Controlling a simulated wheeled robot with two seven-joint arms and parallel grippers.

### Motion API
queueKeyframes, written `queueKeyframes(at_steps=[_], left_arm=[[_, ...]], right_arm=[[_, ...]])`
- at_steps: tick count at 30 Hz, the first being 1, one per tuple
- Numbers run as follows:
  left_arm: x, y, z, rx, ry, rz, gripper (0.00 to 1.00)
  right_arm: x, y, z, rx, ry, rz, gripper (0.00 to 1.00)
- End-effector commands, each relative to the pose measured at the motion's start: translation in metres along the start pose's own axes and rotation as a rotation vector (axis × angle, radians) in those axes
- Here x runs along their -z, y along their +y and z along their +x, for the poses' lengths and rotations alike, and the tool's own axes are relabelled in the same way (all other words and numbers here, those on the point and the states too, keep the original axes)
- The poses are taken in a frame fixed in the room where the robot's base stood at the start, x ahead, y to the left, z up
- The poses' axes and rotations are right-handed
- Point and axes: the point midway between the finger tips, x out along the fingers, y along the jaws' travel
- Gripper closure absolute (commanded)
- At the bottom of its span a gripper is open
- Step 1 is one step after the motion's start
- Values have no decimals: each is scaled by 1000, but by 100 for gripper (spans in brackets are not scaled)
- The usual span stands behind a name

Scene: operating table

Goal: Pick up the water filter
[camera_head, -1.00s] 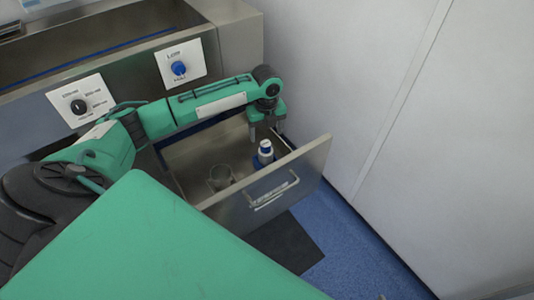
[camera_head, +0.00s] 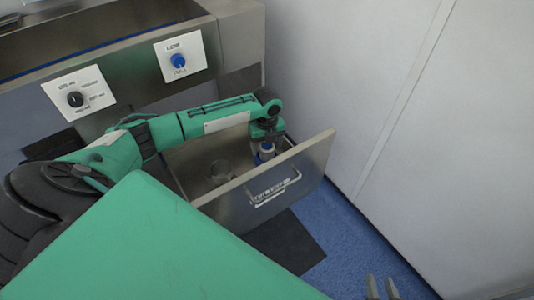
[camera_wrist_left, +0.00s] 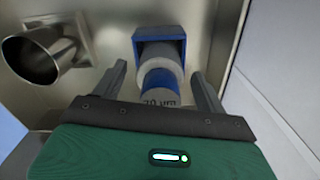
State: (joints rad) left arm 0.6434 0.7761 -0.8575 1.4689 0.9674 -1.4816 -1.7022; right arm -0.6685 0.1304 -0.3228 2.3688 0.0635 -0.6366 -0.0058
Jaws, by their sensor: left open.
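The water filter (camera_wrist_left: 160,82) is a grey-white cylinder with a blue band and a "20 µm" marking. It stands in a blue square holder (camera_wrist_left: 160,34) inside the open drawer. In the head view the filter (camera_head: 266,151) shows just below my left gripper (camera_head: 266,141), which partly hides it. In the left wrist view my left gripper (camera_wrist_left: 159,75) is open, with one finger on each side of the filter and gaps visible between. My right gripper (camera_head: 381,289) shows only its fingertips at the bottom edge; they are apart.
The open metal drawer (camera_head: 235,206) has a front panel with a handle. A metal cup-like tube (camera_wrist_left: 32,58) is beside the filter; it also shows in the head view (camera_head: 219,171). A white wall (camera_head: 400,80) stands close to the drawer's right.

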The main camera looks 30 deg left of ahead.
Motion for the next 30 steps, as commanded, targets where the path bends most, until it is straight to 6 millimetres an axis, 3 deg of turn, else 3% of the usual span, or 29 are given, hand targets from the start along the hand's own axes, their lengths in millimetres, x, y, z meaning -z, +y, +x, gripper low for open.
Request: queueKeyframes(at_steps=[5,15,23,30], left_arm=[[0,0,0,0,0,0,28],[0,0,-1,1,-1,-1,92],[0,0,-2,1,-1,-1,92],[-1,0,-20,2,-2,-2,92]], right_arm=[[0,0,0,0,0,0,67],[0,0,0,0,-2,0,67],[0,0,0,-1,-3,0,67],[1,6,-4,-16,-50,-4,67]])
